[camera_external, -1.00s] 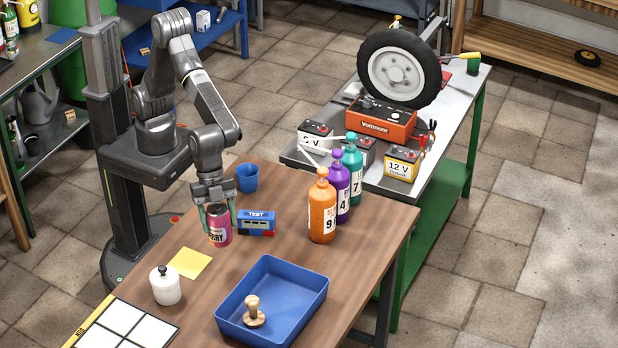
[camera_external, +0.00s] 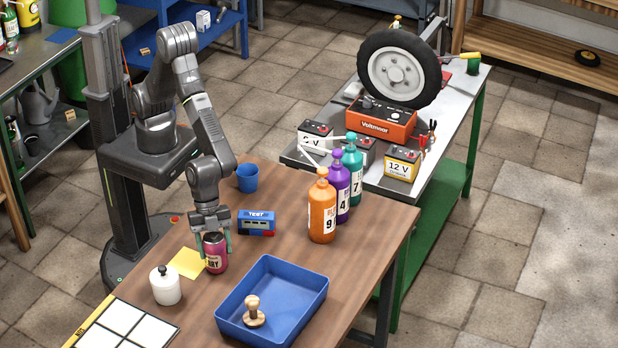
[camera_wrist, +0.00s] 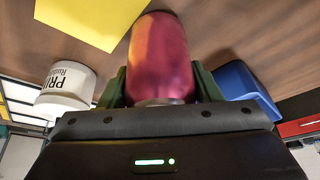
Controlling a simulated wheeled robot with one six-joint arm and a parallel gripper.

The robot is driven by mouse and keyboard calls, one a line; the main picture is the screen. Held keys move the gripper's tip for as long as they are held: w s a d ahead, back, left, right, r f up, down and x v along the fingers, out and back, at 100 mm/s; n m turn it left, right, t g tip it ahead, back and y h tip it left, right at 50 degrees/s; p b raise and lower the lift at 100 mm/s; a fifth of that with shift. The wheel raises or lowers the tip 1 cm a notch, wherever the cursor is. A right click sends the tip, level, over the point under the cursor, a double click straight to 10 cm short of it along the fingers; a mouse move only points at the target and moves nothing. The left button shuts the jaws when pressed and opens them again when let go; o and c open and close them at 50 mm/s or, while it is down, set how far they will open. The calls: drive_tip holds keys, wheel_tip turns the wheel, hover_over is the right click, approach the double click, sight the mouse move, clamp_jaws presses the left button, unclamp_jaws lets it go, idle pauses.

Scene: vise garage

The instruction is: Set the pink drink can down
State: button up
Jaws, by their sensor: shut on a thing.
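The pink drink can (camera_external: 215,256) is upright between the fingers of my gripper (camera_external: 213,247). It is low over the wooden table, beside the right corner of the yellow note; I cannot tell whether its base touches the wood. In the wrist view the can (camera_wrist: 162,60) fills the middle, with the green fingers of my gripper (camera_wrist: 163,88) closed on both its sides.
A white lidded jar (camera_external: 165,287) stands to the left front. A blue tray (camera_external: 300,318) holding a wooden stamp (camera_external: 253,312) is at the right front. A blue TEST box (camera_external: 256,223), a blue cup (camera_external: 247,178) and an orange bottle (camera_external: 322,210) stand farther back.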

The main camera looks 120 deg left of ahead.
drive_tip(key=shift+f+b, duration=0.2)
drive_tip(key=shift+b, duration=0.1)
drive_tip(key=o, duration=1.2)
drive_tip(key=shift+r, duration=0.1)
drive_tip(key=shift+c, duration=0.2)
drive_tip(key=shift+r+p, duration=0.25)
drive_tip(key=shift+p, duration=0.15)
drive_tip(key=b+v, duration=0.1)
drive_tip(key=v, duration=1)
drive_tip(key=shift+s+r, duration=0.15)
drive_tip(key=shift+r, duration=0.2)
drive_tip(key=shift+a, duration=0.1)
